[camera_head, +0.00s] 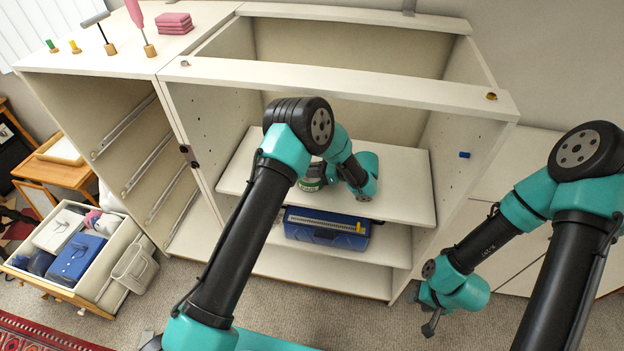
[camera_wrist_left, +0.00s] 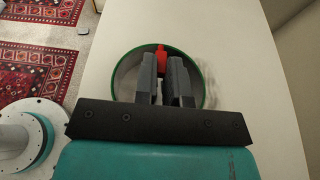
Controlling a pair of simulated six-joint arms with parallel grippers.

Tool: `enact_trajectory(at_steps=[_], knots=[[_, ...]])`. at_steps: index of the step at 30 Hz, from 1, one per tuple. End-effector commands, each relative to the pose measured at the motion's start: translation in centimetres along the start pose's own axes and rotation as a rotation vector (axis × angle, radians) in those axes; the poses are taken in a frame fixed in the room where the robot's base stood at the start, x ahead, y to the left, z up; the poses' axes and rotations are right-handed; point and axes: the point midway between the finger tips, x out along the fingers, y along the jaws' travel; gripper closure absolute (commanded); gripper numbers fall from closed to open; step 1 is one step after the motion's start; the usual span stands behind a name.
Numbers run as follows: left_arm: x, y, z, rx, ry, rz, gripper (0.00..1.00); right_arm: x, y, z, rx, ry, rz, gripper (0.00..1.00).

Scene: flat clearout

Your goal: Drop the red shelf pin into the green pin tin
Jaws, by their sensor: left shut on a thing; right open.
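The red shelf pin (camera_wrist_left: 161,57) shows in the left wrist view between the fingertips of my left gripper (camera_wrist_left: 162,72), which is shut on it. The pin and fingertips overlap the round opening of the green-rimmed pin tin (camera_wrist_left: 203,88) in that view. How high the pin is above the tin's floor I cannot tell. In the head view the tin (camera_head: 312,184) stands on the cabinet's upper shelf, partly hidden by my left arm; the pin is not visible there. My right gripper (camera_head: 431,325) is open and empty, low in front of the cabinet at the right.
The open cabinet's shelf (camera_head: 405,205) has free room right of my left arm. A blue case (camera_head: 325,237) sits on the shelf below. A blue pin (camera_head: 464,155) sticks out of the right side panel. The cabinet's top front rail (camera_head: 350,88) crosses above.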

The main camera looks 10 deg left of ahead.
Motion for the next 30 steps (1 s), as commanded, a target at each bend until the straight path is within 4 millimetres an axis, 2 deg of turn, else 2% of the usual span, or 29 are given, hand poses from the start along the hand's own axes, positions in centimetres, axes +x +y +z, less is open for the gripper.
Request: enact_trajectory(at_steps=[6,7,16,25,30], knots=[[0.0,0.0,0.0,0.0,0.0,0.0,1.0,0.0,0.0,0.0,0.0,0.0,0.0,0.57],[0.0,0.0,0.0,0.0,0.0,0.0,0.88,0.0,0.0,0.0,0.0,0.0,0.0,0.57],[0.0,0.0,0.0,0.0,0.0,0.0,0.59,0.0,0.0,0.0,0.0,0.0,0.0,0.57],[-0.2,0.0,0.0,0.0,0.0,0.0,0.59,0.0,0.0,0.0,0.0,0.0,0.0,0.57],[-1.4,0.0,0.0,0.0,-0.001,-0.002,0.59,0.0,0.0,0.0,0.0,0.0,0.0,0.57]])
